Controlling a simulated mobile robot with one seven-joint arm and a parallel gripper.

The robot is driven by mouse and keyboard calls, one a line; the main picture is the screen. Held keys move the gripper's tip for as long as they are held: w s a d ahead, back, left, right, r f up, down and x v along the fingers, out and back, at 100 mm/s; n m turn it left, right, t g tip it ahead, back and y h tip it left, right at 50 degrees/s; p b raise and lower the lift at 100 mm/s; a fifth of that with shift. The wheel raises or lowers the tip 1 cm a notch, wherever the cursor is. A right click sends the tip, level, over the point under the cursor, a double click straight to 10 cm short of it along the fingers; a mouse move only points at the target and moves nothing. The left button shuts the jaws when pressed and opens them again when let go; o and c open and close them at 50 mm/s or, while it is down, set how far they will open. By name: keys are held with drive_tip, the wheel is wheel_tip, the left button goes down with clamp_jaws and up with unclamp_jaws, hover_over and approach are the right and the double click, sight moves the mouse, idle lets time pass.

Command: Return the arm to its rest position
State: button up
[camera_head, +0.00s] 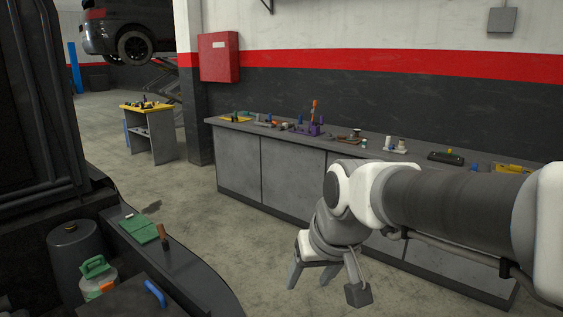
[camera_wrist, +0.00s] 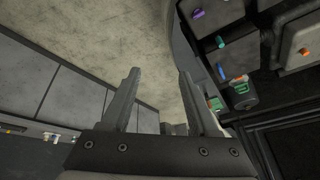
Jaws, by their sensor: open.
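My arm reaches in from the right side of the head view, and my gripper (camera_head: 322,285) hangs over the open floor in front of the grey workbench. Its fingers point down, spread apart with nothing between them. In the wrist view my gripper (camera_wrist: 158,75) shows two separated fingers with bare concrete floor between and beyond them. The workbench lies behind my arm, which hides part of its front.
The long grey workbench (camera_head: 290,171) carries several tools and parts. A dark curved surface at lower left bears a green pad (camera_head: 138,229) and tools. A yellow-topped table (camera_head: 152,135) stands farther back. Floor (camera_head: 195,205) between is clear.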

drive_tip(key=s+d+m+t+h, duration=0.1)
drive_tip(key=s+d+m+h, duration=0.1)
drive_tip(key=s+d, duration=0.7)
drive_tip(key=shift+s+d+f, duration=0.15)
drive_tip(key=shift+s+f, duration=0.05)
drive_tip(key=shift+s, duration=1.35)
